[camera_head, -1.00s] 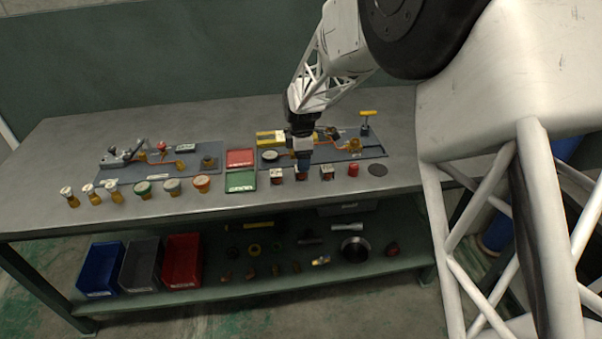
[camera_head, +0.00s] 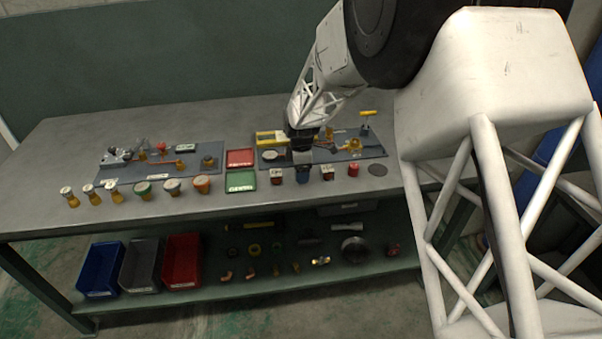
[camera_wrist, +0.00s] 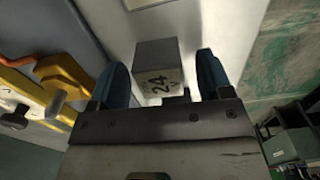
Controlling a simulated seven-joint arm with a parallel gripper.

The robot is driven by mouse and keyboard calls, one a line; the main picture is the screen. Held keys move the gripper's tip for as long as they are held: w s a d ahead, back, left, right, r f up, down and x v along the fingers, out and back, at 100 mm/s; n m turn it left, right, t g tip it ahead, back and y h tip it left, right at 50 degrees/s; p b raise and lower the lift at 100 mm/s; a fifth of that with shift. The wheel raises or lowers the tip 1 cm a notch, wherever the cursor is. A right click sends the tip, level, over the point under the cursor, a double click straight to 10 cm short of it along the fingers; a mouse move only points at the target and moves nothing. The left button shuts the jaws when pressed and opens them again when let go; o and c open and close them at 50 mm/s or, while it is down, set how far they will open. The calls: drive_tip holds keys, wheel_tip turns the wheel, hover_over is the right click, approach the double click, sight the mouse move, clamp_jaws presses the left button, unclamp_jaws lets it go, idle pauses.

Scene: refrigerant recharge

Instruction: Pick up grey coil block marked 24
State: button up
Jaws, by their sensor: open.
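The grey coil block marked 24 (camera_wrist: 159,67) stands between the two blue fingers of my gripper (camera_wrist: 161,76) in the wrist view. Its number shows in black on the face toward the camera. My gripper is open, with a visible gap on each side of the block at the fingertips. In the head view my gripper (camera_head: 303,174) is low at the front of the bench, in a row of small blocks, and hides the block there.
A similar block (camera_head: 276,176) stands just left of my gripper and another (camera_head: 327,173) just right. A green tray (camera_head: 241,181) lies to the left.

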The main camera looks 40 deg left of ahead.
idle(0.4)
drive_tip(key=c, duration=1)
drive_tip(key=shift+r, duration=0.2)
drive_tip(key=shift+r, duration=0.55)
wheel_tip(320, 180, up, 2)
drive_tip(key=shift+r, duration=0.1)
drive_tip(key=s+d, duration=0.3)
drive_tip(key=d, duration=0.1)
drive_tip(key=s+d+r, duration=0.1)
drive_tip(key=s+d, duration=0.6)
drive_tip(key=shift+s+d+r, duration=0.15)
drive_tip(key=shift+s+d, duration=0.25)
drive_tip(key=shift+w+a, duration=0.1)
drive_tip(key=shift+a, duration=0.05)
